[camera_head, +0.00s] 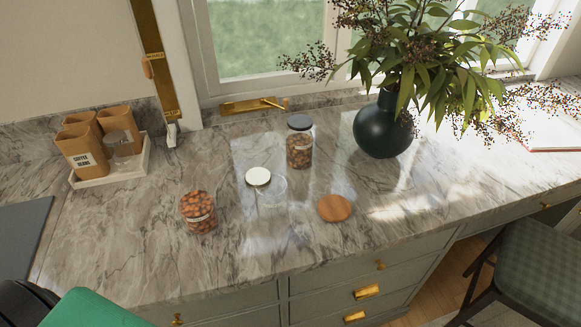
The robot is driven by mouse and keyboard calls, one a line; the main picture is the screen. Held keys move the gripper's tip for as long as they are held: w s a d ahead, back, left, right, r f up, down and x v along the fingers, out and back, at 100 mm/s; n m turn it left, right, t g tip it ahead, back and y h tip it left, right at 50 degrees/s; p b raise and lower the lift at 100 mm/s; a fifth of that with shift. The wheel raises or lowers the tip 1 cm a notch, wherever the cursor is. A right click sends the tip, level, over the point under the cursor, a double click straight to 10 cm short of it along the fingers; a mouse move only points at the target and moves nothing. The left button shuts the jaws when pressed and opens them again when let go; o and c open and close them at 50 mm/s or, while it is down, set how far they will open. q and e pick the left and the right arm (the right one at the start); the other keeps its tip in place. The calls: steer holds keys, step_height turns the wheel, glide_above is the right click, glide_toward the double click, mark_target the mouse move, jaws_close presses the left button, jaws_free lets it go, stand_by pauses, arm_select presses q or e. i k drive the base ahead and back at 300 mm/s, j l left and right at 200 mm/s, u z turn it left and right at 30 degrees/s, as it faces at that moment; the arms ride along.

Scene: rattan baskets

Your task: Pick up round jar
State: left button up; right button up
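A round, squat glass jar (199,213) full of brown nuts stands upright on the marble counter, left of centre. A taller glass jar (299,148) with a dark lid and nuts inside stands further back. A clear, empty-looking glass jar (272,193) stands between them, with a white round lid (258,177) at its upper left; I cannot tell whether the lid rests on it. A round wooden disc (334,208) lies to the right. Neither of my grippers is in view.
A dark vase (382,125) with spreading branches stands at the back right. The front counter is mostly clear. A chair (535,262) stands at the lower right.

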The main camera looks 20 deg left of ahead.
mark_target(196, 206)
steer(key=u, duration=1.4)
steer(key=l, duration=0.1)
